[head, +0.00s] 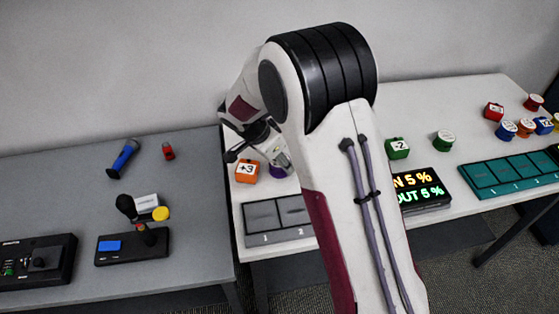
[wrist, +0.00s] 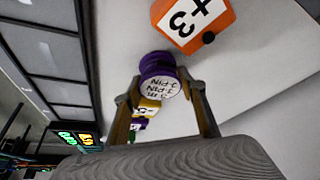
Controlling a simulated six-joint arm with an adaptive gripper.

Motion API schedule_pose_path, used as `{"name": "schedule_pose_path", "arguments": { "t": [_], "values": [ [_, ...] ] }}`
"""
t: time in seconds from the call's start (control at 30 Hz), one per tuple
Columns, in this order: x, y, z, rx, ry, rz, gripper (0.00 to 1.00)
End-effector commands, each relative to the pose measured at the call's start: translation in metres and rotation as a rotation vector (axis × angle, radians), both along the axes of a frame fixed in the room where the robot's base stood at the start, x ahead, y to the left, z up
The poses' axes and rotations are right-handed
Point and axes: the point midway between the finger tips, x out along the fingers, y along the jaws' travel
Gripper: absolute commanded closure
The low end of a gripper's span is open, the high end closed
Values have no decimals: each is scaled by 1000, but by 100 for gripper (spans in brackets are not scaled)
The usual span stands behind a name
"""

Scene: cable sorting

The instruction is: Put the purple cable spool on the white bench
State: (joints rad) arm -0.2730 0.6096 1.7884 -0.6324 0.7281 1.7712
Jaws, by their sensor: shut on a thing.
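The purple cable spool shows in the wrist view (wrist: 152,64), with a white printed label on its end. My gripper (wrist: 163,88) has one finger on each side of it and is shut on it. In the head view the purple spool (head: 277,171) is partly hidden by my gripper (head: 280,162) and arm. It is over the left part of the white bench (head: 440,100), close to the orange +3 block (head: 247,171). I cannot tell whether the spool touches the bench top.
A grey tray (head: 262,220) with numbered compartments lies in front of the spool. A grey bench (head: 60,190) with devices stands left.

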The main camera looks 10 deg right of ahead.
Motion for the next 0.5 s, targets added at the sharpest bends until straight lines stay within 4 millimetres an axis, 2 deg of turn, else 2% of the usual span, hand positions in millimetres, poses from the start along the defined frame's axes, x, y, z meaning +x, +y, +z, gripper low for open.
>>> {"name": "schedule_pose_path", "arguments": {
  "t": [0.1,0.13,0.2,0.5],
  "values": [
    [0,0,-2,0,0,0,84],
    [0,0,-3,0,0,0,57],
    [0,0,-3,0,0,0,43],
    [0,0,-2,0,0,0,43]
  ]
}}
